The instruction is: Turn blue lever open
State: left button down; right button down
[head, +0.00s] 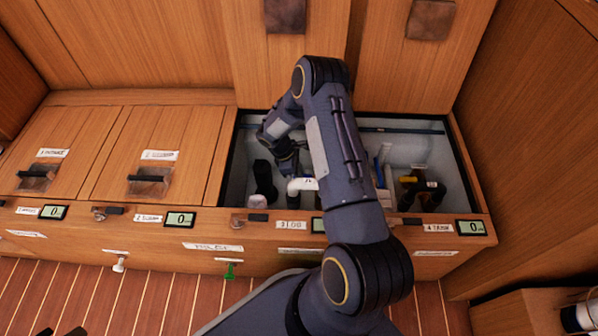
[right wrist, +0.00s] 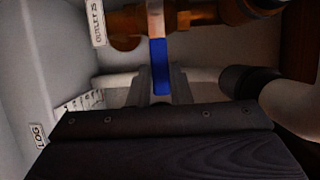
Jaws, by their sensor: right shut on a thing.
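The blue lever (right wrist: 160,68) shows in the right wrist view as a blue-sleeved handle on a pale metal stem, below brown pipework. My right gripper (right wrist: 161,84) is shut on it, with one dark finger on each side of the blue sleeve. In the head view my right gripper (head: 287,166) is down inside the open bin, and my own arm hides much of the bin. The lever between the fingers cannot be made out there. Two small dark shapes at the bottom left edge may be my left gripper (head: 60,332); its jaws cannot be made out.
An "OUTLET" label (right wrist: 97,22) is left of the lever. Closed wooden lids (head: 155,165) lie to the left. A green tap handle (head: 230,270) is on the front.

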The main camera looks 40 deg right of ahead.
jog(key=shift+w+d+m+g+y+b, duration=0.35)
jog(key=shift+d+m+b, duration=0.3)
jog(key=shift+m, duration=0.55)
jog(key=shift+w+d+m+g+y+b, duration=0.2)
jog(key=shift+w+d+m+y+b, duration=0.4)
jog(key=shift+m, duration=0.6)
jog(key=shift+w+d+m+g+y+b, duration=0.3)
jog(key=shift+d+m, duration=0.5)
jog(key=shift+m, duration=0.4)
jog(key=c, duration=1.3)
grip_release()
